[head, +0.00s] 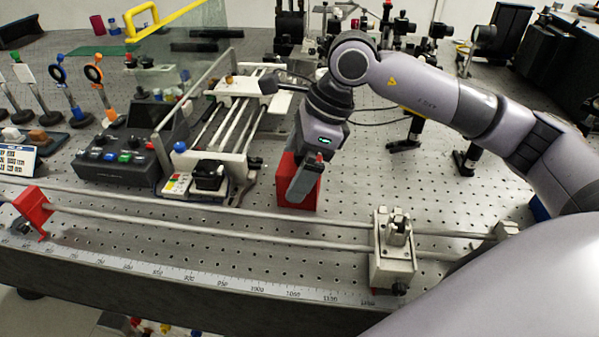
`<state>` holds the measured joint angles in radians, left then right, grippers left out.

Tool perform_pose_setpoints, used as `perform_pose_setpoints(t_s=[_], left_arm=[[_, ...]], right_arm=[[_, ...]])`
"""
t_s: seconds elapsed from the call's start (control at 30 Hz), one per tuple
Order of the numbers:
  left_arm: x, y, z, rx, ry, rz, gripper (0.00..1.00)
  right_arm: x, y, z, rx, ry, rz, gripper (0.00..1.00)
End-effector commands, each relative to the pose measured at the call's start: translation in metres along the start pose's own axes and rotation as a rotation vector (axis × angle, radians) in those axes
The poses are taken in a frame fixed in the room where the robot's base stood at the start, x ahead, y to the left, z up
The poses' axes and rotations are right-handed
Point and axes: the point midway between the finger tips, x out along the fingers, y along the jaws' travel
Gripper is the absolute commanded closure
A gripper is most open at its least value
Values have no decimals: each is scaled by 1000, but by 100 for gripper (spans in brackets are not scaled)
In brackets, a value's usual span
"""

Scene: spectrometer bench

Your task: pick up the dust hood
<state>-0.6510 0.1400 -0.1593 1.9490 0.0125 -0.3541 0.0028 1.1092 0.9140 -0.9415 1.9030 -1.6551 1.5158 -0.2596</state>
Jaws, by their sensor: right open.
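The dust hood appears to be the clear cover with a yellow handle (168,20) at the upper left. Its see-through panel slants down beside the white rail stage, and its full outline is hard to make out. My right gripper (301,186) points down at the middle of the bench, well to the right of the handle and nearer the front. It is open and overlaps a red block (310,190) in the picture; I cannot tell whether they touch. Nothing shows held in it. My left gripper is not in view.
A white rail stage (240,115) and a dark control box (118,158) stand left of my right gripper. Optic posts with orange and blue rings (93,73) stand at far left. A long rail with a metal carrier (393,262) runs along the front. Perforated bench right of the red block is fairly clear.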

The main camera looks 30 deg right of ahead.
Motion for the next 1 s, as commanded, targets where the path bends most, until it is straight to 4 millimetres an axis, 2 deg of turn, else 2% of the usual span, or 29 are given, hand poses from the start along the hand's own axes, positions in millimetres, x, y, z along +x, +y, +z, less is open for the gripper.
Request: perform_pose_setpoints(t_s=[0.27,0.3,0.47,0.8,1.0], left_arm=[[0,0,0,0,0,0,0],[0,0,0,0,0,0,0],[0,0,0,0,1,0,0],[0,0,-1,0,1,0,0],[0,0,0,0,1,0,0]], right_arm=[[6,0,0,0,-1,-2,2],[6,0,0,0,-1,-2,5],[6,0,0,0,-1,-1,56],[4,0,1,0,-1,-2,57],[-8,-1,6,0,-3,-2,57]])
